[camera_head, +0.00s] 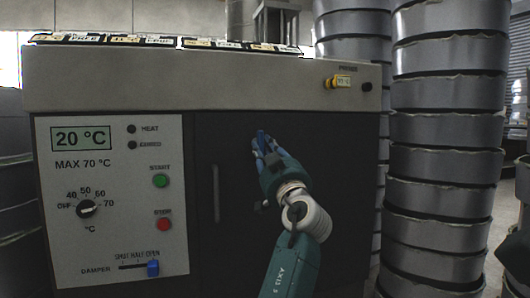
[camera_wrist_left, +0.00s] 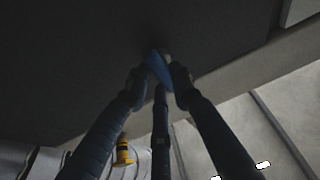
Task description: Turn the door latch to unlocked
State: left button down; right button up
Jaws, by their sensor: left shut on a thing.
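The blue door latch (camera_head: 261,136) is on the dark oven door, to the right of the door's vertical handle (camera_head: 215,193). My left gripper (camera_head: 266,149) reaches up to it from the lower right and is shut on it. In the left wrist view the blue latch (camera_wrist_left: 157,66) sits between the fingertips of my left gripper (camera_wrist_left: 159,80), against the dark door face. The fingers cover much of the latch in the head view, and I cannot tell its exact angle. My right gripper is not in view.
A control panel (camera_head: 110,235) with dial, START and STOP buttons and a blue damper slider (camera_head: 152,268) is left of the door. A yellow probe fitting (camera_head: 331,83) is above right; it also shows in the left wrist view (camera_wrist_left: 123,150). Stacked grey moulds (camera_head: 440,150) stand close at right.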

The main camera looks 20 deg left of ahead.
pick_arm(q)
jog(key=c, duration=1.5)
grip_release()
notch_tip(320, 180, up, 10)
jog(key=shift+f, duration=0.1)
